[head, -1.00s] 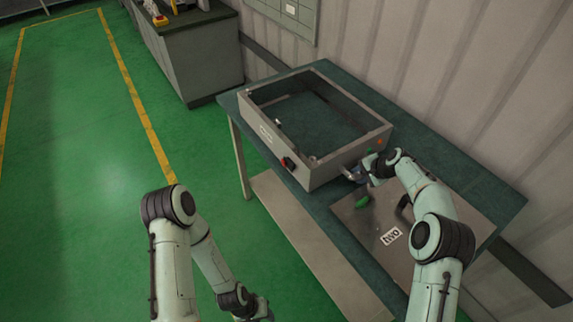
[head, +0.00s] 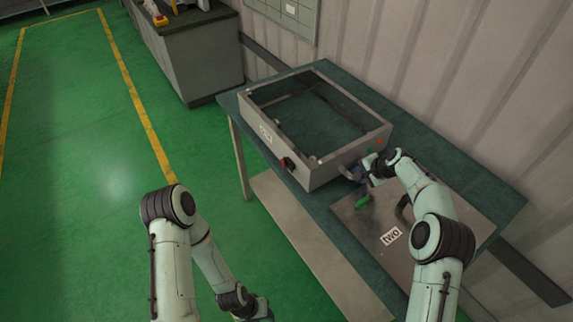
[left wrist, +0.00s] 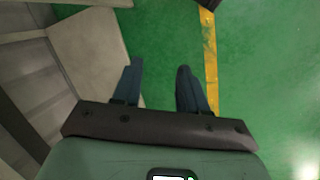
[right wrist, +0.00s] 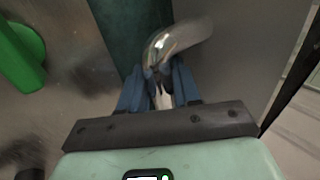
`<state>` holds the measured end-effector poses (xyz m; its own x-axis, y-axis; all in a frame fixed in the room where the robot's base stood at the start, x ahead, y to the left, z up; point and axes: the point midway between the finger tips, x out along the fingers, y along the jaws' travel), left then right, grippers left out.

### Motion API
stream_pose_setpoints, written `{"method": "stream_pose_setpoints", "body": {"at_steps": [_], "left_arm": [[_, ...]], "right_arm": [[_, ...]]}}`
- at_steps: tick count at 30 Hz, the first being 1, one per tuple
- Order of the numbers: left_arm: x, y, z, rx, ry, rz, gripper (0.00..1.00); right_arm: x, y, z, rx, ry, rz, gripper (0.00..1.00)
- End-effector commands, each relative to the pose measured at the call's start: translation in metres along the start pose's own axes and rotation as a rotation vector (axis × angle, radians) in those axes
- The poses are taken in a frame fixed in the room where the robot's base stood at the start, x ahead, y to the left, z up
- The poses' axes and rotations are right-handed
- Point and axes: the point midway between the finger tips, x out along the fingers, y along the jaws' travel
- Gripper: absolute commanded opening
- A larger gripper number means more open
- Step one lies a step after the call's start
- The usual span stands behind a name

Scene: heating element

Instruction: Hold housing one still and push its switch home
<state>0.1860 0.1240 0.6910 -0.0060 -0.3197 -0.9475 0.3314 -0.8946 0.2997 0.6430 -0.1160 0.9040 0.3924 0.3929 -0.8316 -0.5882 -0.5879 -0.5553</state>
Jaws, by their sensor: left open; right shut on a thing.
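Housing one (head: 327,168), a grey open-topped box frame, stands on the table. Its switch (head: 287,164), small, dark and red, is on the near face by the front corner. I cannot tell how deep it sits. My right gripper (head: 362,170) is at the housing's right-hand side. In the right wrist view my right gripper (right wrist: 160,82) is shut on a curved shiny metal handle (right wrist: 182,37). My left gripper (head: 264,312) is at the bottom of the head view, well away from the housing. In the left wrist view my left gripper (left wrist: 157,75) is open and empty above the floor.
The green table (head: 470,180) also bears a flat metal panel marked two (head: 420,262), with a green part (head: 362,202) and a dark handle. A pale lower shelf (head: 305,240) juts out below. A ribbed wall is behind. The green floor at left is clear.

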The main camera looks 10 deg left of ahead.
Motion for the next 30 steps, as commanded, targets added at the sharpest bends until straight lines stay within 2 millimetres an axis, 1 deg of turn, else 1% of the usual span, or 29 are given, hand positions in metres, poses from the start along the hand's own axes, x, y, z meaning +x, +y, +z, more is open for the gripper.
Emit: {"method": "stream_pose_setpoints", "body": {"at_steps": [12,13,14,15,16,17,20,23,24,26,27,29,30], "left_arm": [[0.0,0.0,0.0,0.0,0.0,0.0,0.43],[0.0,0.0,0.0,0.0,0.0,0.0,0.39],[0.0,0.0,0.0,0.0,0.001,0.0,0.3],[0.0,0.0,-0.001,0.002,0.004,0.001,0.17],[0.0,0.0,-0.003,0.004,0.009,0.003,0.07],[0.0,0.001,-0.006,0.008,0.018,0.005,0.0],[0.001,0.004,-0.027,0.036,0.075,0.023,0.0],[-0.001,0.011,-0.063,0.09,0.178,0.058,0.0],[-0.003,0.014,-0.081,0.117,0.23,0.075,0.0],[-0.009,0.021,-0.109,0.163,0.315,0.104,0.0],[-0.014,0.026,-0.128,0.197,0.373,0.124,0.0],[-0.023,0.033,-0.157,0.245,0.461,0.155,0.0],[-0.031,0.038,-0.174,0.28,0.518,0.176,0.0]], "right_arm": [[-0.001,0.0,-0.001,0.0,0.001,-0.001,0.0],[-0.001,0.0,-0.001,0.0,0.001,-0.001,0.0],[-0.001,0.0,-0.001,0.0,0.001,-0.001,0.0],[-0.001,0.0,-0.001,0.0,0.001,-0.001,0.0],[-0.001,0.0,-0.001,0.0,0.002,-0.001,0.0],[-0.001,0.0,-0.001,0.0,0.002,-0.001,0.0],[-0.001,0.0,-0.001,0.0,0.002,-0.001,0.0],[-0.001,0.0,-0.001,0.0,0.002,-0.001,0.0],[-0.001,0.0,-0.001,0.0,0.002,-0.001,0.0],[-0.001,0.0,-0.001,0.0,0.002,-0.001,0.0],[-0.001,0.0,-0.001,0.0,0.002,-0.001,0.0],[-0.001,0.0,-0.001,0.0,0.002,-0.001,0.0],[-0.001,0.0,-0.001,0.0,0.002,-0.001,0.0]]}}
